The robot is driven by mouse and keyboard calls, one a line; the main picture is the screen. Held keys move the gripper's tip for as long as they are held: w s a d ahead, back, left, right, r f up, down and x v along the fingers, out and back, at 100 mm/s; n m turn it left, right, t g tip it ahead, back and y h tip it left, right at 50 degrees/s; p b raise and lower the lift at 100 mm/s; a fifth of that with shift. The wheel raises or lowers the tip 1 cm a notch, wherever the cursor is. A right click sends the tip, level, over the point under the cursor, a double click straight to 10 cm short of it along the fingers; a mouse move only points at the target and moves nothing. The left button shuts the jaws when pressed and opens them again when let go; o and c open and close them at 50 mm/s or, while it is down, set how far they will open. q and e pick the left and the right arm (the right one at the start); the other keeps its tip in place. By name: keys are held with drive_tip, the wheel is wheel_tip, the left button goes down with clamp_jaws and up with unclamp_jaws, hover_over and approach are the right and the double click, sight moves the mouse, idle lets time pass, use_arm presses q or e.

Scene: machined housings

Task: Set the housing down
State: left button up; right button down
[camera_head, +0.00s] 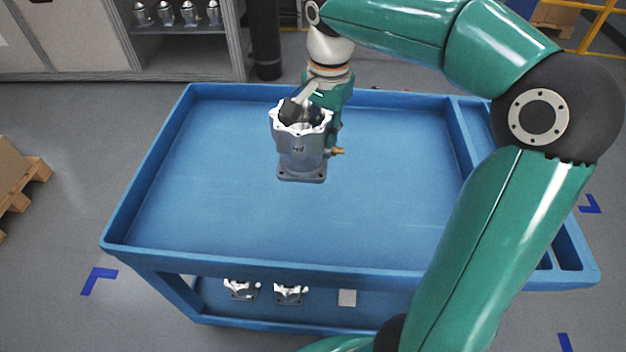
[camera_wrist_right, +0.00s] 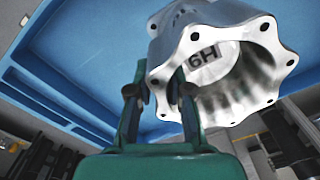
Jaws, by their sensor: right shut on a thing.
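A grey metal housing (camera_head: 301,156) with a lobed top flange and a square base flange is upright over the blue cart's top tray (camera_head: 215,215). A brass fitting sticks out at its right side. My right gripper (camera_head: 300,108) is shut on the housing's upper rim, reaching in from the far side. In the right wrist view the fingers (camera_wrist_right: 157,95) grip the wall of the housing (camera_wrist_right: 215,65), and the mark 6H shows inside its bore. I cannot tell whether the base touches the tray. My left gripper is not in view.
The tray around the housing is bare, with a raised rim and a divider (camera_head: 462,135) at the right. Two more housings (camera_head: 290,293) are on the lower shelf. Several housings (camera_head: 178,14) stand in a cabinet at the back left. A pallet (camera_head: 22,185) is at the left.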

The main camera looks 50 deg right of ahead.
sight(324, 167)
wheel_tip(324, 167, down, 13)
drive_tip(key=shift+r, duration=0.2)
wheel_tip(324, 167, down, 6)
drive_tip(key=shift+r+b, duration=0.25)
drive_tip(key=shift+b, duration=0.05)
drive_tip(key=c, duration=1.5)
unclamp_jaws()
drive_tip(key=shift+f, duration=0.15)
drive_tip(key=o, duration=0.4)
